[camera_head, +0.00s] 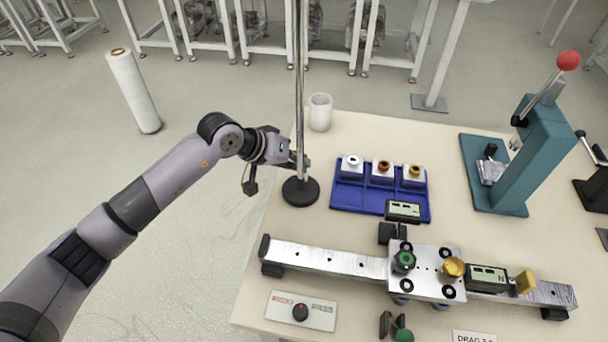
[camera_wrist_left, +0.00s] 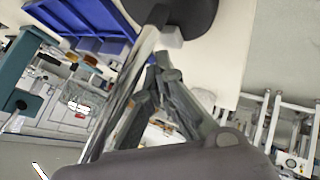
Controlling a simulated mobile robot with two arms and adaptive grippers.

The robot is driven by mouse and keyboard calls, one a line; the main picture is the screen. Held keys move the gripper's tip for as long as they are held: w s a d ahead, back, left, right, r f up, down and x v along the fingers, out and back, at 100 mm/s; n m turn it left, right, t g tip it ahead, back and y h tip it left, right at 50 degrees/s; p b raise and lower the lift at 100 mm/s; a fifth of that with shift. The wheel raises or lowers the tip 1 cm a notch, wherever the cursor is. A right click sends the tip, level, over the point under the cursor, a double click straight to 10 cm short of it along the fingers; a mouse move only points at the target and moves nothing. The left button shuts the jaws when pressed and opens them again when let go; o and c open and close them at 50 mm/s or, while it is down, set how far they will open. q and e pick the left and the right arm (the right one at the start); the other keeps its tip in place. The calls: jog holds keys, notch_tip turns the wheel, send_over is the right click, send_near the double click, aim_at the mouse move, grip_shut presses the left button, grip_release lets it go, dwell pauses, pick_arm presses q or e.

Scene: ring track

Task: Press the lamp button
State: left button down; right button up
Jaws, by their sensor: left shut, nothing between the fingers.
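A thin metal lamp pole (camera_head: 299,90) rises from a round black base (camera_head: 300,191) near the table's left edge. Its top is outside the head view, and I see no lamp head or button that I can make out for sure. My left gripper (camera_head: 303,163) is shut and empty, level with the lower part of the pole and right beside it. In the left wrist view the closed fingers (camera_wrist_left: 158,80) lie just beside the pole (camera_wrist_left: 130,75), with the black base (camera_wrist_left: 188,14) beyond; I cannot tell whether they touch. My right gripper is not in view.
A white cup (camera_head: 320,112) stands behind the pole. A blue tray (camera_head: 345,197) with small blocks is to its right. A metal rail (camera_head: 325,260) with a carriage and a switch plate (camera_head: 301,310) lie in front. A teal press (camera_head: 535,150) stands at right.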

pick_arm(q)
jog(key=shift+r+p, duration=0.85)
jog(key=shift+r, duration=2.2)
